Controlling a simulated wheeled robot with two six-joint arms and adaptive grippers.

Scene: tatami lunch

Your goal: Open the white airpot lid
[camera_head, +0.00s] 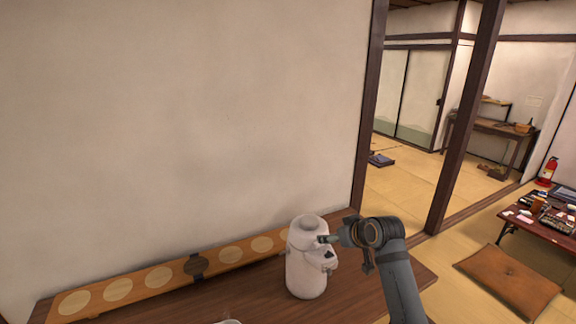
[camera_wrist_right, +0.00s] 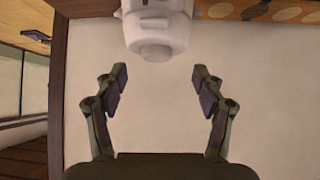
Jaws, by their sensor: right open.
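The white airpot (camera_head: 306,270) stands upright on the dark wooden table against the wall. Its lid (camera_head: 309,222) is at the top and looks shut. A small dark part shows on its right side in the head view. My right gripper (camera_head: 326,240) is at the airpot's upper right side, just below lid height; I cannot tell whether it touches. In the right wrist view the airpot (camera_wrist_right: 158,22) hangs upside down at the top, its lid (camera_wrist_right: 155,51) beyond the gap between the open, empty fingers of my gripper (camera_wrist_right: 159,79). My left gripper is out of view.
A long wooden board with pale round discs (camera_head: 160,278) lies along the wall, left of the airpot. A white rim (camera_head: 228,321) shows at the table's bottom edge. A dark post (camera_head: 466,120) stands right, with a cushion (camera_head: 507,281) and low table (camera_head: 545,222) beyond.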

